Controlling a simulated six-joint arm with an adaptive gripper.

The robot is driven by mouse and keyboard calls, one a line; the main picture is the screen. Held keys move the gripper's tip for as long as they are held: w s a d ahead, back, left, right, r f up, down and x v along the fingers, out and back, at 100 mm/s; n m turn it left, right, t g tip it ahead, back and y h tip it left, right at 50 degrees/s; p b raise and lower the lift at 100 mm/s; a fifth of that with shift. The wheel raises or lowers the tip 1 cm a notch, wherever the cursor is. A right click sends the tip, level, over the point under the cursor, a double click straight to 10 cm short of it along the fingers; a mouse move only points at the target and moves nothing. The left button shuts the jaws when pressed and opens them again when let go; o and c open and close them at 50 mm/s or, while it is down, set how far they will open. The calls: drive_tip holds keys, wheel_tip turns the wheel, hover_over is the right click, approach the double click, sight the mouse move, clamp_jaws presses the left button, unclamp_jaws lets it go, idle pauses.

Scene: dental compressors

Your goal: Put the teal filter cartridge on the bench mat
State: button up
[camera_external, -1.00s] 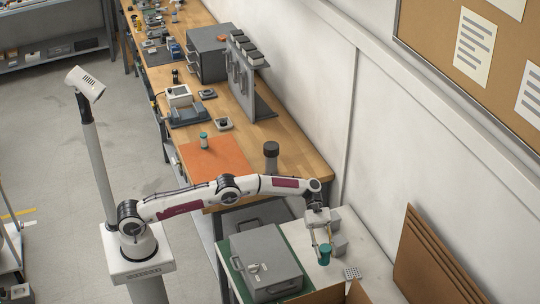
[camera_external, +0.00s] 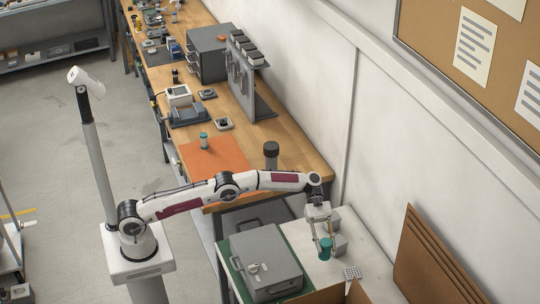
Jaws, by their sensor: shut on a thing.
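My gripper (camera_external: 325,239) is over the white-topped table at the lower right, fingers pointing down. It is shut on a teal cartridge (camera_external: 326,249), which hangs between the fingertips. I cannot tell from this view whether its bottom touches the tabletop. An orange mat (camera_external: 225,160) lies on the wooden bench, well up and left of my gripper. A small teal-topped cylinder (camera_external: 204,140) stands upright on the mat's far part.
A grey case (camera_external: 268,262) lies on a green surface left of my gripper. Grey blocks (camera_external: 340,245) stand close on its right. A dark-capped grey bottle (camera_external: 271,157) stands right of the mat. Cardboard (camera_external: 430,260) leans at right. The mat's near part is clear.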

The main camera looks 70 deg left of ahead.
wheel_tip(320, 180, up, 8)
drive_tip(key=shift+r, duration=0.25)
drive_tip(key=w+a+r+n+t, duration=0.1)
drive_tip(key=w+a+n+t, duration=0.25)
drive_tip(key=a, duration=0.75)
drive_tip(key=w+a+r+n+t, duration=0.1)
drive_tip(key=w+a+n+t, duration=0.3)
drive_tip(key=a, duration=0.7)
drive_tip(key=s+a+n+t+y, duration=0.1)
drive_tip(key=a+n+t+y, duration=0.1)
drive_tip(key=a, duration=1.1)
drive_tip(key=s+a+n+t+y, duration=0.2)
drive_tip(key=a, duration=1.1)
drive_tip(key=s+a+n+t+y, duration=0.2)
drive_tip(key=a, duration=1)
drive_tip(key=shift+s+a+r, duration=0.15)
drive_tip(key=shift+a+r, duration=0.25)
drive_tip(key=s+a+f+n+t+y, duration=0.3)
drive_tip(key=s+a+n+y, duration=0.4)
drive_tip(key=s+a, duration=1.3)
drive_tip(key=shift+m+g, duration=0.25)
drive_tip(key=shift+w+a+f, duration=0.1)
drive_tip(key=shift+w+f, duration=0.05)
drive_tip(key=shift+f, duration=1.1)
drive_tip(key=shift+w+f, duration=0.15)
drive_tip(key=shift+f, duration=1.1)
